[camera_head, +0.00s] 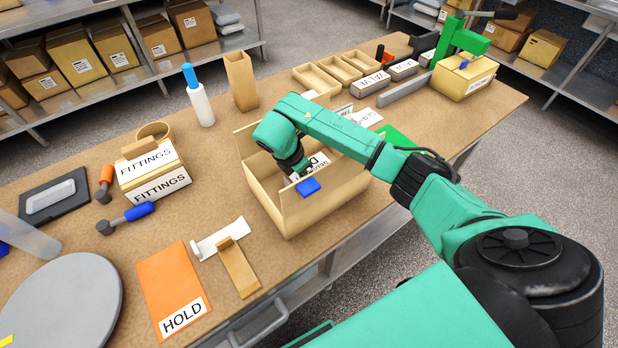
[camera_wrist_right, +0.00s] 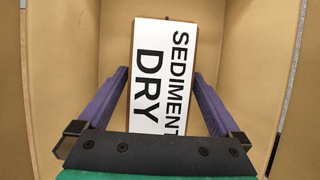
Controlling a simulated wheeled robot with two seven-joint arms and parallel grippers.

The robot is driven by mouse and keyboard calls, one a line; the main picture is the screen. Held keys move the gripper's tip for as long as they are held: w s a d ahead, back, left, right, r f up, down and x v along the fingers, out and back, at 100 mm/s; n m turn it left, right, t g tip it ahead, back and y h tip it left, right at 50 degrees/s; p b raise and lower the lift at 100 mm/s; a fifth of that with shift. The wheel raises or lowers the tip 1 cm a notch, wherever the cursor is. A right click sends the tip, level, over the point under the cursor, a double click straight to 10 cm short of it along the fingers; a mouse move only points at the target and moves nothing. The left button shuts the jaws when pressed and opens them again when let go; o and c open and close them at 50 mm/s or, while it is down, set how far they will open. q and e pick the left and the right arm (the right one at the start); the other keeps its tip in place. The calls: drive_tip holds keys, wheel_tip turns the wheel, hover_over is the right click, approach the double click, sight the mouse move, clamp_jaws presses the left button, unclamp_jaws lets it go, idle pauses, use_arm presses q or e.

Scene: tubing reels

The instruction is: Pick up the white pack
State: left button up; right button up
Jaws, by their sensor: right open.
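The white pack (camera_wrist_right: 163,85) reads SEDIMENT DRY in black and lies inside an open tan box. In the head view part of the pack (camera_head: 318,160) shows in the box (camera_head: 283,222), partly hidden by my right arm. My right gripper (camera_wrist_right: 160,76) is open, with one purple finger on each side of the pack. It also shows inside the box in the head view (camera_head: 303,176). I cannot tell whether the fingers touch the pack. My left gripper is not in view.
The box walls stand close around my right gripper. A FITTINGS box (camera_head: 152,172), an orange HOLD folder (camera_head: 170,285) and a tan bracket (camera_head: 238,268) are to the left. A tall tan box (camera_head: 241,82) and a white bottle with a blue top (camera_head: 200,105) stand behind.

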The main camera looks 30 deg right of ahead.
drive_tip(key=shift+f, duration=0.1)
idle(0.3)
drive_tip(key=c, duration=1.5)
